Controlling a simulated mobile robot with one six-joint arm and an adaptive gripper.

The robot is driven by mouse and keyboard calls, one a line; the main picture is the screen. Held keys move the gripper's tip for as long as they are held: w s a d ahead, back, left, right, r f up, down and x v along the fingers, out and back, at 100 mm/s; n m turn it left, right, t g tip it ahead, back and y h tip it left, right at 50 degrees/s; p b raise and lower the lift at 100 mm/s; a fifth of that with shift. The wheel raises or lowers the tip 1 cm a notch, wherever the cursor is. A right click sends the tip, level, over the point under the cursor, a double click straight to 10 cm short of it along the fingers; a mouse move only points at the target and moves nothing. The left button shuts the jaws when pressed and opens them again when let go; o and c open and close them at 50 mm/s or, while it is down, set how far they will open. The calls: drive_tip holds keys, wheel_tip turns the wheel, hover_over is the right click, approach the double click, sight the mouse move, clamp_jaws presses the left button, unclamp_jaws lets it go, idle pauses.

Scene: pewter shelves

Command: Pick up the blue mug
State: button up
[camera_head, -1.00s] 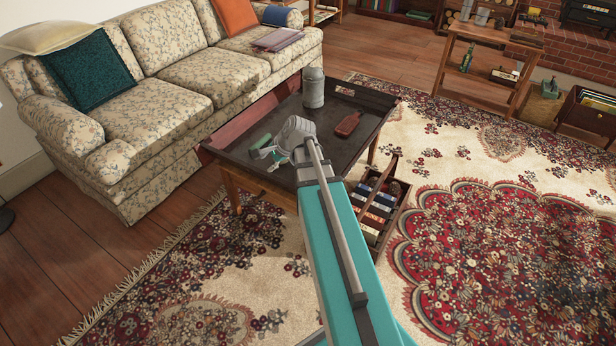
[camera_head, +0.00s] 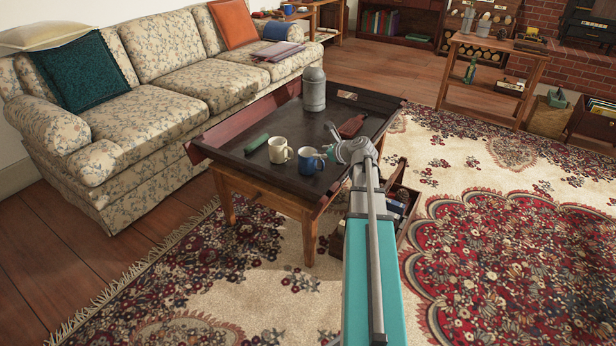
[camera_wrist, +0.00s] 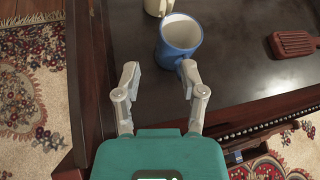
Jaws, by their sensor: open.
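The blue mug (camera_head: 311,161) stands upright on the dark coffee table (camera_head: 225,150), near its front edge. It has a white inside, and its handle points towards the gripper in the wrist view (camera_wrist: 178,42). A cream mug (camera_head: 279,150) stands close beside it on the left. My gripper (camera_head: 331,142) is just right of the blue mug in the head view. In the wrist view my gripper (camera_wrist: 158,78) is open and empty, its fingertips just short of the mug, with the right fingertip close to the handle. I cannot tell whether it touches.
A grey canister (camera_head: 314,90), a dark red item (camera_head: 353,126) and a green item (camera_head: 257,143) are also on the table. The table has a raised rim. A floral sofa (camera_head: 165,80) stands behind it, and a crate (camera_head: 402,196) sits on the floor at its right.

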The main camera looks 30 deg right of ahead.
drive_tip(key=s+d+f+m+t+h+b, duration=0.1)
drive_tip(key=d+f+m+b, duration=0.1)
drive_tip(key=d, duration=0.3)
drive_tip(key=shift+d+f+m+b, duration=0.35)
drive_tip(key=shift+d+m+b, duration=0.1)
drive_tip(key=shift+m, duration=0.35)
